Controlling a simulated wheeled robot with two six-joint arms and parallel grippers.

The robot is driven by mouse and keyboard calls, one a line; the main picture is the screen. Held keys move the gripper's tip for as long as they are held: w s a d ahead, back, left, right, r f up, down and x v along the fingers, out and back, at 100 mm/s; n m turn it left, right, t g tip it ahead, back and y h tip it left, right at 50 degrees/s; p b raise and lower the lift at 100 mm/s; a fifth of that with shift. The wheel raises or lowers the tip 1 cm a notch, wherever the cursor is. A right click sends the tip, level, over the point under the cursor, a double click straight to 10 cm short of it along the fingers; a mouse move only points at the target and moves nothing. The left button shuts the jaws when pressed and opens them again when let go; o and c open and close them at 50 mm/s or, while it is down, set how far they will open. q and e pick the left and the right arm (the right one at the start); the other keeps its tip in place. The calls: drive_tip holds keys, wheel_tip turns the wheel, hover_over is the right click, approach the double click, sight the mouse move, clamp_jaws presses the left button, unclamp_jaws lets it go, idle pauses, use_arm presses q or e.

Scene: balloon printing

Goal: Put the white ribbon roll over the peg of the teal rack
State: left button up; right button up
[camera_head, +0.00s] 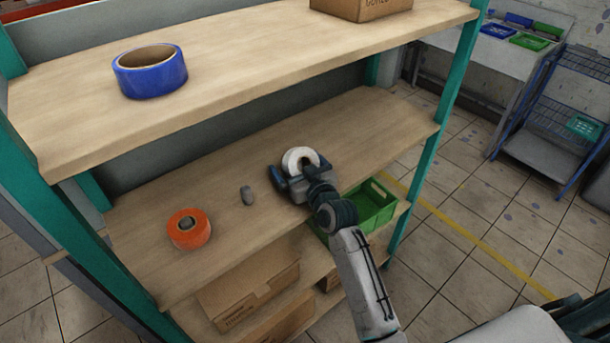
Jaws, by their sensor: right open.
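My left gripper is not in view.
An orange roll (201,236) sits around a grey core or peg at the shelf's left. A blue roll (150,82) and a cardboard box (365,10) are on the top shelf. Below are cardboard boxes (250,295) and a green crate (375,215). The shelf's right end is clear.

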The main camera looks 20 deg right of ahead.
drive_tip(key=s, duration=0.3)
drive_tip(key=s+d+b, duration=0.1)
drive_tip(key=s, duration=0.2)
drive_tip(key=s+b, duration=0.1)
drive_tip(key=s, duration=0.2)
drive_tip(key=shift+s+d+r, duration=0.15)
drive_tip(key=shift+s+d, duration=0.05)
drive_tip(key=shift+s+r+b, duration=0.1)
drive_tip(key=shift+s+b, duration=0.25)
drive_tip(key=shift+s, duration=0.2)
